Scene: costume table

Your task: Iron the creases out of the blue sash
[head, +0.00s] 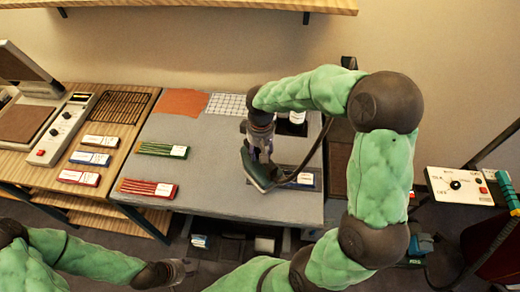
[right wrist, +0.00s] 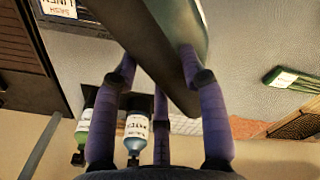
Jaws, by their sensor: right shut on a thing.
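My right gripper (head: 262,150) is shut on the iron (head: 254,172), a dark grey-green body, over the right half of the grey table. In the right wrist view the fingers (right wrist: 160,85) close around the iron (right wrist: 175,50). A dark bluish strip with a white label (head: 308,179), likely the blue sash, lies just right of the iron, partly hidden by it. I cannot tell whether the iron touches it. Its label (right wrist: 58,8) shows at the top left of the wrist view. My left gripper (head: 178,271) is low at the front, off the table; its fingers are unclear.
Green (head: 162,149) and red (head: 148,188) labelled bundles lie on the grey table's left part. An orange cloth (head: 181,102) and checked cloth (head: 227,104) lie behind. Bottles (right wrist: 137,130) stand at the back. A cord runs from the iron. A press (head: 25,110) stands far left.

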